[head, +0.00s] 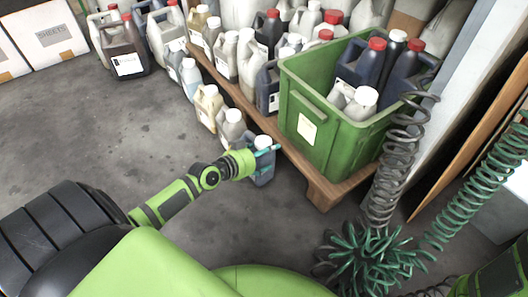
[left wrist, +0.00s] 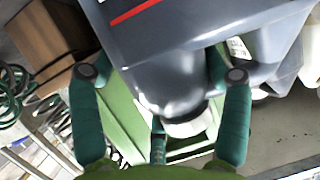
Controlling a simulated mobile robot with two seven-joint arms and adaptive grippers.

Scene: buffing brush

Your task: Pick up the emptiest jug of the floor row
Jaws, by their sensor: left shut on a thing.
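My left gripper (head: 266,151) is shut on a blue-grey jug (head: 264,172) with a white cap, at the near end of the floor row. In the left wrist view the grey jug (left wrist: 185,60) fills the space between my teal fingers, with a red line on its side and its pale cap low in the picture. I cannot tell whether its base touches the floor. Beside it in the row stand a pale grey jug (head: 232,130) and a cream jug (head: 207,106), with more jugs (head: 190,78) behind. Their fill levels are hard to read. My right gripper is out of view.
A green crate (head: 316,150) of dark, red-capped jugs stands on a low wooden shelf (head: 325,189) just right of the held jug. Several jugs crowd that shelf. Coiled hoses (head: 375,250) hang and lie at the right. The floor at the left (head: 80,125) is clear.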

